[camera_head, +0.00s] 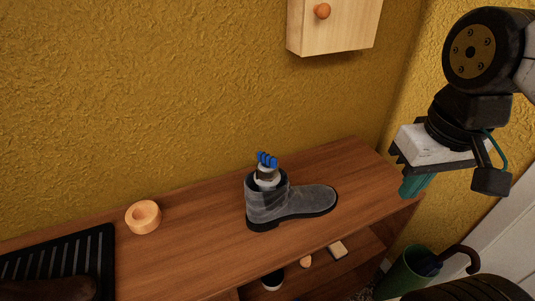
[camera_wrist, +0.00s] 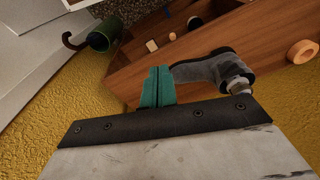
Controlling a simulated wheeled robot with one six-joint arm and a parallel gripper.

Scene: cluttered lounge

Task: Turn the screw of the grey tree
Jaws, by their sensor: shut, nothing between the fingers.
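A grey ankle boot (camera_head: 290,203) stands on the wooden shelf top (camera_head: 190,232), its toe to the right. The grey tree (camera_head: 267,174) sticks up out of the boot's opening, with a blue ribbed screw knob (camera_head: 267,159) on top. In the wrist view the boot (camera_wrist: 205,69) and the pale top of the tree (camera_wrist: 240,86) lie right of my fingers. My gripper (camera_head: 413,188) is shut and empty, to the right of the boot near the shelf's right end, apart from it. Its teal fingers also show together in the wrist view (camera_wrist: 153,74).
A wooden ring (camera_head: 143,217) and a black ribbed tray (camera_head: 62,262) are on the shelf's left. A wall cabinet (camera_head: 333,28) hangs above. A green umbrella stand (camera_head: 407,272) is at lower right. Small items lie on the lower shelf, including a pale block (camera_head: 337,249).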

